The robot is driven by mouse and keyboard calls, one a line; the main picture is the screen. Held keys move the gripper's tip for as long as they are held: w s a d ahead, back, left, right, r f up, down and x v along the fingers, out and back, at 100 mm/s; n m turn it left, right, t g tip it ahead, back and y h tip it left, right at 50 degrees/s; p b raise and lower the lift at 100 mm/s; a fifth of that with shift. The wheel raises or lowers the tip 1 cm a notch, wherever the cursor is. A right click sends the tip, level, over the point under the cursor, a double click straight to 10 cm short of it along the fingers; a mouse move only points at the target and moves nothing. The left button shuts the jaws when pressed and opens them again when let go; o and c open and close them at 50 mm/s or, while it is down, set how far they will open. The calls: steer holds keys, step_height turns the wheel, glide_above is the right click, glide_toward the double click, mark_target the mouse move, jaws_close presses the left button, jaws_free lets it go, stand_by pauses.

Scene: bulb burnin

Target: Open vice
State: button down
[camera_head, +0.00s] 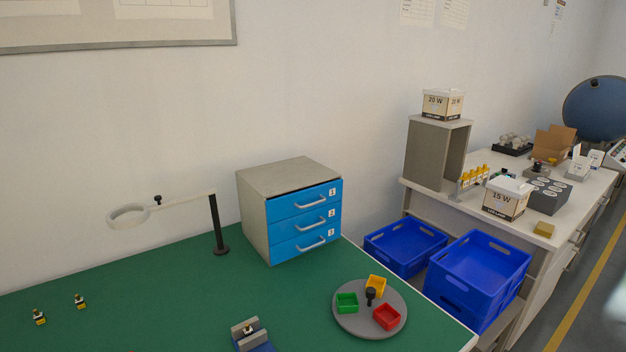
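The vice (253,338) stands on the green table at the bottom edge of the head view. It has a blue base and two grey jaws, and its lower part is cut off by the frame. A small part with a dark and pale top (248,329) sits between the jaws. I cannot tell whether the jaws press on it. My gripper is not in view.
A turntable (345,325) with green, yellow and red trays is right of the vice. A blue drawer cabinet (270,222) and a ring lamp on a stand (219,250) stand behind. Two small parts (39,317) are at left. The table between is clear.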

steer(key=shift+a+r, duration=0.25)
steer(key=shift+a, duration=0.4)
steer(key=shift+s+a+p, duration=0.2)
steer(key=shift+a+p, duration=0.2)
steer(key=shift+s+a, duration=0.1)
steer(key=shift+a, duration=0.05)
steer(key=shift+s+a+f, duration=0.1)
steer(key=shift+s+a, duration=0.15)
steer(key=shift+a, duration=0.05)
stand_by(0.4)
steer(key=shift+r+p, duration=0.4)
steer(key=shift+p, duration=0.1)
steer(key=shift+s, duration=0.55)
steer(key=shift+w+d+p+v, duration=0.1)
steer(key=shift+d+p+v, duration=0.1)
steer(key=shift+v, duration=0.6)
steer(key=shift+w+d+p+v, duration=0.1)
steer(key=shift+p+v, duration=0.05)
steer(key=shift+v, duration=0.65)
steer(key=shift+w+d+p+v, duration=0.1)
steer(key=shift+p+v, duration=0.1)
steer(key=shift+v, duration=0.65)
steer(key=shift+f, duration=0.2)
